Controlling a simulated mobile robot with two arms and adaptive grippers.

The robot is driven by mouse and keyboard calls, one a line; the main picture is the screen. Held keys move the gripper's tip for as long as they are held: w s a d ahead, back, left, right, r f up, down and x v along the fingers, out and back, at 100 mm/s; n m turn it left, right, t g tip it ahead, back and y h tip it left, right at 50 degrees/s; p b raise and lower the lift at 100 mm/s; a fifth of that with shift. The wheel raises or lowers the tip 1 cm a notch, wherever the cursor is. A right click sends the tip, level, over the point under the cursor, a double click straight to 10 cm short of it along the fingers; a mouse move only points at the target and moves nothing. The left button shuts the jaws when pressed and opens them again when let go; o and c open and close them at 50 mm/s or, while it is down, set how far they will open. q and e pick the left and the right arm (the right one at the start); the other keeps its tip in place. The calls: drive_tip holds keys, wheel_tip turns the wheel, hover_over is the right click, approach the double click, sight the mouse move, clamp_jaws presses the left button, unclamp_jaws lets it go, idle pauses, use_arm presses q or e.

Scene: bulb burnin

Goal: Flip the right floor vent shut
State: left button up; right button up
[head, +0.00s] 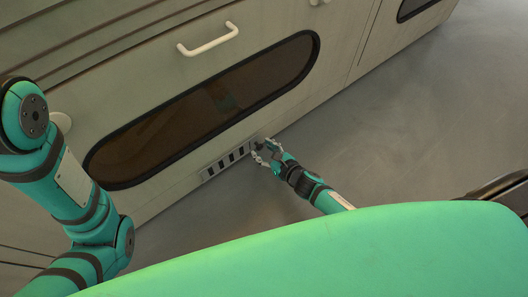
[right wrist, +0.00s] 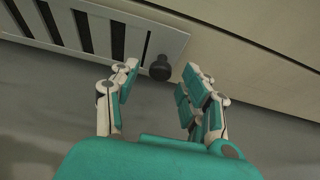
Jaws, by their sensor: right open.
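The floor vent (head: 228,162) is a light metal plate with several dark slots, low on the cabinet front under the long window. In the right wrist view the vent plate (right wrist: 163,43) fills the upper left, and its dark slots show open. A dark round knob (right wrist: 160,68) sits at the plate's right end. My right gripper (head: 264,150) is at the vent's right end. In the right wrist view its open fingers (right wrist: 154,88) stand on either side of the knob, with the knob slightly beyond the fingertips. My left gripper is out of view; only my left arm shows.
The cabinet front has a long dark window (head: 205,110) and a pale handle (head: 208,40) above the vent. Grey floor (head: 420,120) lies open to the right of my right arm. Another dark window (head: 415,8) is at the top right.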

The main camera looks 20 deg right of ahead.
clamp_jaws()
idle(0.4)
drive_tip(key=shift+w+d, duration=0.3)
drive_tip(key=shift+d, duration=0.35)
drive_tip(key=shift+w+d, duration=0.25)
drive_tip(key=shift+d, duration=0.35)
unclamp_jaws()
drive_tip(key=shift+s, duration=0.1)
